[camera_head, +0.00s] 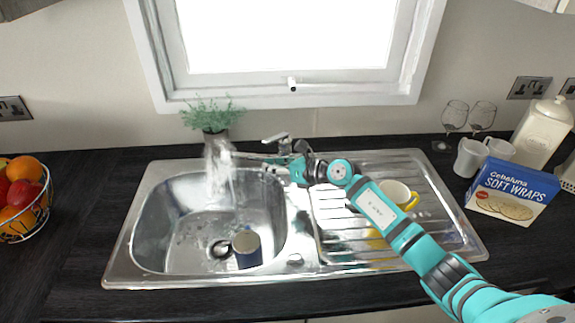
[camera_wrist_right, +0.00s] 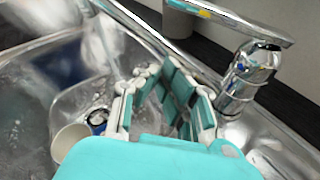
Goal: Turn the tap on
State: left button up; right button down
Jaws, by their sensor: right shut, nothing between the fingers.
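The chrome tap (camera_head: 283,147) stands behind the sink, its spout reaching left over the bowl. A whitish stream of water (camera_head: 216,175) falls from the spout into the sink (camera_head: 160,215). In the right wrist view the tap's body (camera_wrist_right: 238,82) stands upright, with its lever (camera_wrist_right: 238,22) above, to the right of my fingers. My right gripper (camera_head: 272,169) is in front of the tap, below the lever. It is shut and empty; its fingers also show in the right wrist view (camera_wrist_right: 165,80). I cannot tell whether it touches the tap. My left gripper is out of view.
A dark blue mug (camera_head: 246,249) lies in the sink. A yellow-handled cup (camera_head: 397,193) is on the drainer, partly behind my arm. A plant (camera_head: 212,116) stands behind the spout. Wine glasses (camera_head: 454,114), mugs (camera_head: 468,157) and a wraps box (camera_head: 512,192) stand right; a fruit basket (camera_head: 22,200) stands left.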

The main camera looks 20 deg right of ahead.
pick_arm(q)
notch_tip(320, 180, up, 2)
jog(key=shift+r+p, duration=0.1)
jog(key=shift+p, duration=0.5)
pick_arm(e)
jog(key=r, duration=0.2)
jog(key=d+r, duration=0.1)
jog(key=r, duration=0.1)
jog(key=shift+w+d, duration=0.15)
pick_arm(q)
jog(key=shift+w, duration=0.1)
pick_arm(e)
jog(key=shift+f, duration=0.1)
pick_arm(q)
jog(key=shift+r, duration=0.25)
pick_arm(e)
jog(key=shift+w+d+r+m, duration=0.15)
jog(key=shift+r+m, duration=0.1)
jog(key=shift+r, duration=0.25)
jog(key=shift+d+r+m, duration=0.1)
jog(key=shift+r+m, duration=0.15)
jog(key=shift+r, duration=0.2)
